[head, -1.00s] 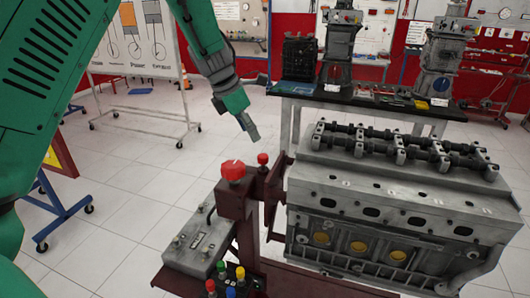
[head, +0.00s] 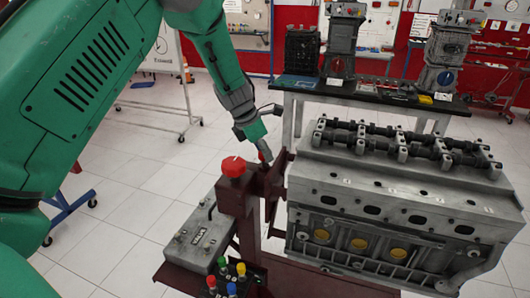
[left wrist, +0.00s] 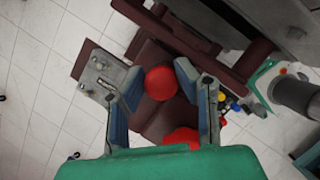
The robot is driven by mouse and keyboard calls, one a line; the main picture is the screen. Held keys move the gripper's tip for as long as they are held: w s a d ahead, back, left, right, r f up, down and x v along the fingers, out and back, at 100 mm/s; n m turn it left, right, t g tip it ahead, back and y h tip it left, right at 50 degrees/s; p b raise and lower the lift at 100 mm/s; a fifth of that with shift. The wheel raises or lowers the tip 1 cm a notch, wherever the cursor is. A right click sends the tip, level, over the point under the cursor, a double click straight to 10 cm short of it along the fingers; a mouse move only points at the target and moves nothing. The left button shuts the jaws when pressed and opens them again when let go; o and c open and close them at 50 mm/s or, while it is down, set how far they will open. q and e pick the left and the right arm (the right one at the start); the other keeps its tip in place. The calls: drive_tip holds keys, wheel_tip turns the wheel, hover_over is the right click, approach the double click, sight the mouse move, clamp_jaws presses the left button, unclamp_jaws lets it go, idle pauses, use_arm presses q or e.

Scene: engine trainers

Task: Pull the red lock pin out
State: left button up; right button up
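The red lock pin (head: 266,153) shows as a small red knob beside the dark red post, partly covered by my left gripper (head: 260,148) in the head view. In the left wrist view, a round red knob (left wrist: 160,83) sits between the tips of my left gripper (left wrist: 158,72). Its two fingers are apart on either side of it, with a gap on the left; I cannot tell whether the right one touches. A second red knob (left wrist: 182,137) is partly hidden near the palm. The larger red knob (head: 233,167) tops the post. My right gripper is not identifiable.
The grey engine block (head: 400,195) stands close on the right. A grey box (head: 202,235) and several coloured knobs (head: 230,275) are below the post. A black bench (head: 370,95) with engine parts is behind. Open tiled floor lies to the left.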

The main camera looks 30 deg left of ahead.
use_arm(q)
clamp_jaws()
drive_tip(key=shift+a+r+p, duration=0.1)
drive_tip(key=shift+r+p, duration=1.25)
drive_tip(key=shift+r, duration=0.95)
drive_tip(key=shift+w, duration=0.1)
drive_tip(key=o, duration=0.8)
unclamp_jaws()
drive_tip(key=shift+c, duration=0.2)
drive_tip(key=shift+o, duration=0.7)
drive_tip(key=shift+s, duration=0.2)
